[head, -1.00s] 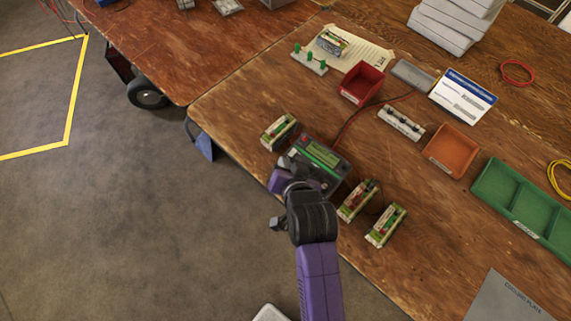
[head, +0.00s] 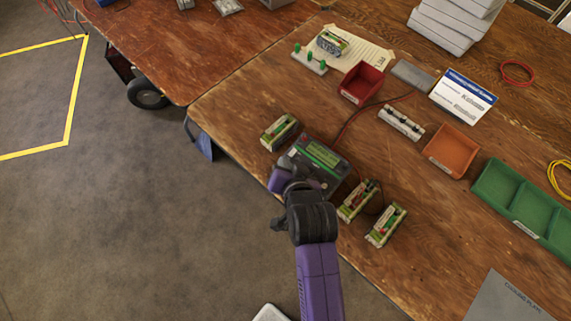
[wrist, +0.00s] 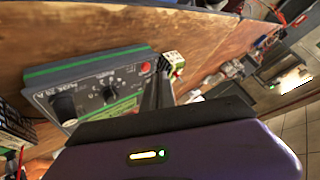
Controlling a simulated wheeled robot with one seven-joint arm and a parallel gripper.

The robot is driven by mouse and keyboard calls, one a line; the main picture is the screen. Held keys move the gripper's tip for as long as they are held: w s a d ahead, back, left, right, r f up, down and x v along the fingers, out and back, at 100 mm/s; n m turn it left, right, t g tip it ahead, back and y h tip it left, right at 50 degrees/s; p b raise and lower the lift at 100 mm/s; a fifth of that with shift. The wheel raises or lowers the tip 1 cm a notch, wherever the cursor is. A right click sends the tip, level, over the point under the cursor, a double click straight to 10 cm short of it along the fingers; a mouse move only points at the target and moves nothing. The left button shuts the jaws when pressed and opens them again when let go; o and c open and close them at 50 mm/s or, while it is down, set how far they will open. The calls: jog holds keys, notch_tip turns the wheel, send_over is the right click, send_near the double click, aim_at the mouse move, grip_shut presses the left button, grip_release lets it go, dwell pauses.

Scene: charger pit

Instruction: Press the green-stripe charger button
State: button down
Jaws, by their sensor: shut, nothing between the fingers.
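The charger (head: 325,160) is a dark grey box with a green stripe and a greenish display, near the left edge of the wooden table. I cannot make out clearly which part is the button. My gripper (wrist: 158,88) is shut and empty, its dark fingers close beside or over the charger's right end. I cannot tell whether they touch it. In the head view my wrist covers the charger's near left corner and the fingertips are hard to make out.
Battery packs stand close to the charger: one at left (head: 279,131) and two at right (head: 355,202) (head: 386,225). A red bin (head: 362,83), an orange tray (head: 452,150) and a green tray (head: 520,205) lie farther right. A thin red cable runs from the charger.

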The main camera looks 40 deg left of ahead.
dwell(0.3)
jog(key=shift+f, duration=0.4)
jog(key=shift+w+f+b, duration=0.15)
jog(key=shift+f+b, duration=0.25)
dwell(0.6)
jog(key=shift+r, duration=0.1)
jog(key=shift+s+r+p, duration=0.2)
jog(key=shift+r+p, duration=0.5)
jog(key=shift+p, duration=0.15)
jog(key=r+p, duration=0.3)
jog(key=s+r+p, duration=0.1)
jog(key=r+p, duration=0.1)
dwell(0.3)
jog(key=shift+w, duration=0.1)
dwell(0.7)
